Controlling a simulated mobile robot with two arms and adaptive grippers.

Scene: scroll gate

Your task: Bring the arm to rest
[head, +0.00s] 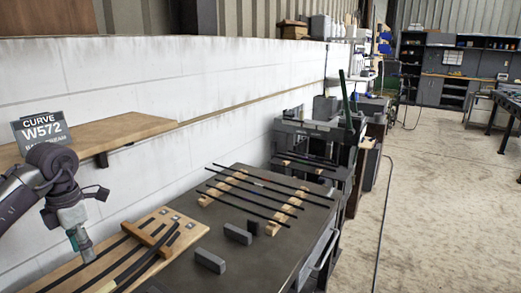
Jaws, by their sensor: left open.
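My left arm comes in from the left edge of the head view. Its gripper (80,243) points down above the wooden board (190,233) at the near left end of the dark workbench. Its jaws are small and partly turned away; they are open and I see nothing between them. My right gripper does not show.
Dark bars lie on the board. Several thin black rods (262,187) rest across wooden supports on the workbench (210,249), with grey blocks (210,260) nearby. A sign (43,130) stands on the wall shelf (110,136) close behind my arm. Open floor lies right.

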